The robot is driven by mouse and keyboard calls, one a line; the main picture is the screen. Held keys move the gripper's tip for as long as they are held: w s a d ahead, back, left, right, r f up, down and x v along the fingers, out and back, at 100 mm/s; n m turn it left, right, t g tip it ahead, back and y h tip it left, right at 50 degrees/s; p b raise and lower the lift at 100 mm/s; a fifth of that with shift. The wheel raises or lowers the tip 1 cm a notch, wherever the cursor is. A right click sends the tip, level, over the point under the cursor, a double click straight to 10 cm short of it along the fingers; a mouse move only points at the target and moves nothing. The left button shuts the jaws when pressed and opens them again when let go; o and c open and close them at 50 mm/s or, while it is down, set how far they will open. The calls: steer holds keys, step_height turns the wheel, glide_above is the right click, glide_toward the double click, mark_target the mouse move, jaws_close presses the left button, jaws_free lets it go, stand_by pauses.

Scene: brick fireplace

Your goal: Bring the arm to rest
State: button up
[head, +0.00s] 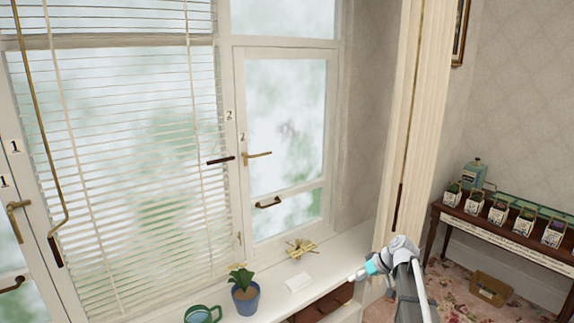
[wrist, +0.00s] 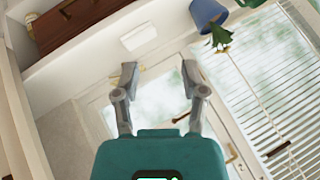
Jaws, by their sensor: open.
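My gripper (head: 354,277) is at the lower right of the head view, in front of the white window sill (head: 345,252). It points left, with my grey arm behind it at the right. In the wrist view, whose picture is turned over, my gripper (wrist: 159,72) has its two grey fingers wide apart with nothing between them. The window and sill show beyond the fingers. My arm is raised and partly cut off by the lower edge of the head view.
The sill holds a small white block (head: 298,283), a yellowish bundle (head: 300,248), a potted plant (head: 245,297) and a green cup-like vessel (head: 203,314). A white post (head: 415,120) rises behind my arm. A table (head: 500,232) with several small pots stands right; a box (head: 492,289) lies on the floor.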

steer(key=s+a+f+m+g+h, duration=0.1)
steer(key=s+a+f+m+h, duration=0.1)
steer(key=s, duration=0.9)
steer(key=s+a+f+m+g+h, duration=0.2)
steer(key=s+a+h, duration=0.2)
steer(key=s, duration=0.7)
steer(key=shift+f+m+h, duration=0.2)
steer(key=shift+m+h, duration=0.2)
steer(key=shift+h, duration=0.4)
